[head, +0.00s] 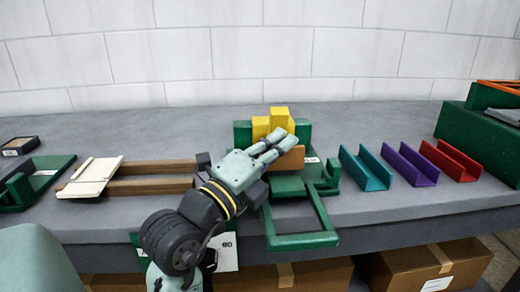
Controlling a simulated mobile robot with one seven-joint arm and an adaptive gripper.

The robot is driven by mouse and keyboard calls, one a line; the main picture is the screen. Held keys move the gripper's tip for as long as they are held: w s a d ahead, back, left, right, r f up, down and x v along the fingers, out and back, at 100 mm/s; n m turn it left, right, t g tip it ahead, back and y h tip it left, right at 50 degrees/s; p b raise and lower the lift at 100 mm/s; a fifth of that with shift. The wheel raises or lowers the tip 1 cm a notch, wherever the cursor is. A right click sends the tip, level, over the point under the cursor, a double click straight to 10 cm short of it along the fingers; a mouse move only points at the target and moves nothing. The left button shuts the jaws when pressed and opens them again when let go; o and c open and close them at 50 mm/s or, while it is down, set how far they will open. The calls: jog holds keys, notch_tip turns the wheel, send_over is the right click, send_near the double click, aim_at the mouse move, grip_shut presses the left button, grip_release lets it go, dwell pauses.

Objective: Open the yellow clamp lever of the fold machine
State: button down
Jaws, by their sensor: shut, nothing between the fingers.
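The fold machine (303,231) is green, with a frame hanging over the bench's front edge, and stands at the middle of the bench in the head view. Its yellow clamp lever (279,117) shows as a blocky yellow piece at the top, in front of the green back. My gripper (280,143) is shut and empty, just in front of and below the yellow piece. I cannot tell whether the fingers touch it. My arm and gripper hide the left part of the machine. A brown block (292,160) shows just behind and below the fingers.
Teal (366,168), purple (411,165) and red (452,161) channels lie to the right, before a green bin (465,135). Wooden rails with a cream plate (90,177) lie left. Cardboard boxes (425,270) sit below. The bench behind the machine is clear up to the wall.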

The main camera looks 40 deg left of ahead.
aim_at(275, 125)
jog(key=shift+w+a+r+p, duration=0.3)
jog(key=shift+w+a, duration=0.2)
jog(key=shift+a, duration=0.2)
jog(key=shift+w+a+r+p, duration=0.2)
jog(key=shift+w+a+r, duration=0.1)
jog(key=shift+w+a, duration=0.3)
jog(key=shift+a+r, duration=0.1)
jog(key=shift+r, duration=0.05)
jog(key=shift+a+r+n, duration=0.1)
jog(key=shift+r+n, duration=0.2)
jog(key=shift+r, duration=0.05)
